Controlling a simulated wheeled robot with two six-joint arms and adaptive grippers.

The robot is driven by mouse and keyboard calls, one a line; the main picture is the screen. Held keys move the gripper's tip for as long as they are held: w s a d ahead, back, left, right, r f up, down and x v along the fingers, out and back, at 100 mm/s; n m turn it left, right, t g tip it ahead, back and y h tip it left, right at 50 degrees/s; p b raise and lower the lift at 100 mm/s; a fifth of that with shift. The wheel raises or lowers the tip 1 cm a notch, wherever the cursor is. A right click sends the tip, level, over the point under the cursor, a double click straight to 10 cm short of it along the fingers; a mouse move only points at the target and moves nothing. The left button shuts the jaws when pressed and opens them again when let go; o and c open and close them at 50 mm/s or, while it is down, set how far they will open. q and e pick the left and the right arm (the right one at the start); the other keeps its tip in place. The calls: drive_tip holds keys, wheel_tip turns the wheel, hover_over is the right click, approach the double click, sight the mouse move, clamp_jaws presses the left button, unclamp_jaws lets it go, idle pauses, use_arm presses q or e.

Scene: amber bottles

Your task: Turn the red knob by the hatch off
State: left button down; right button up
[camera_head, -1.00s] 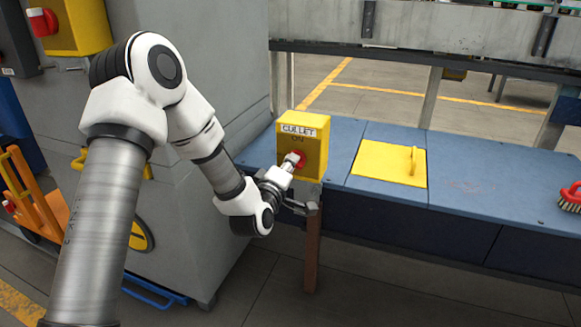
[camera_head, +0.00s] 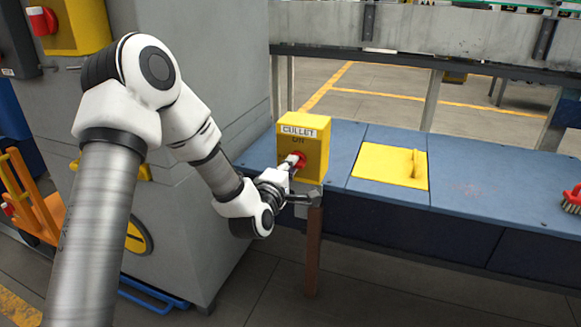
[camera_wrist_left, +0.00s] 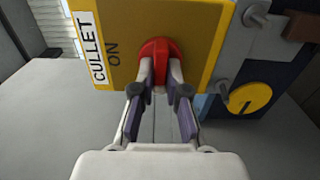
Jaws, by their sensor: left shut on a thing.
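The red knob (camera_head: 300,160) sits on the front of a yellow box (camera_head: 318,150) labelled "CULLET", with "ON" printed under the label. The box stands at the left end of the blue bench, left of the yellow hatch (camera_head: 388,165) with its handle. My left gripper (camera_head: 293,163) is at the knob, shut on it. In the left wrist view the two fingers (camera_wrist_left: 160,78) close on either side of the red knob (camera_wrist_left: 157,50), covering its lower part. My right gripper is not in view.
The blue bench (camera_head: 470,210) runs to the right, with a red brush (camera_head: 572,198) at its right edge. A grey cabinet (camera_head: 190,235) stands left of the bench. Another yellow box with a red knob (camera_head: 43,20) is at the upper left.

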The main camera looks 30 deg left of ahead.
use_arm(q)
drive_tip(key=c, duration=1.2)
unclamp_jaws()
drive_tip(key=v, duration=0.7)
drive_tip(key=shift+s, duration=0.25)
drive_tip(key=shift+f, duration=0.1)
